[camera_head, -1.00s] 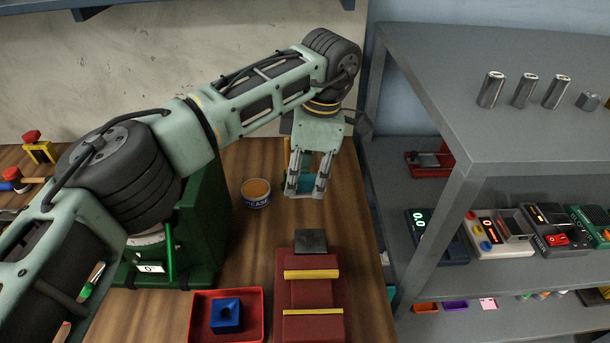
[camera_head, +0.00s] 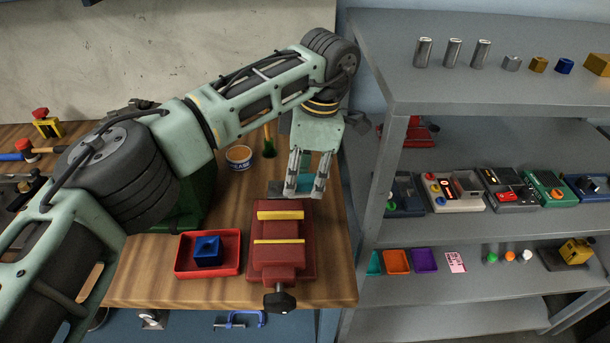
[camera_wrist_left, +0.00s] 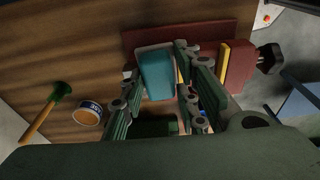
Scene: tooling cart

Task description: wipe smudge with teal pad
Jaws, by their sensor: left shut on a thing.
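My left gripper (camera_head: 305,190) is shut on the teal pad (camera_wrist_left: 156,72), which shows between its fingers in the left wrist view. In the head view only a bit of teal (camera_head: 306,160) shows between the fingers. The fingertips are at the far end of the red vise (camera_head: 282,272), beside a dark grey block (camera_head: 276,188) that they partly hide. Whether the pad touches anything below cannot be told. I cannot make out a smudge. My right gripper is not in view.
A red tray (camera_head: 237,262) with a blue block (camera_head: 207,250) stands left of the vise. A grease tin (camera_head: 239,157) and a green-bristled brush (camera_head: 268,148) are behind. A grey shelf (camera_head: 395,90) with several items stands close on the right.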

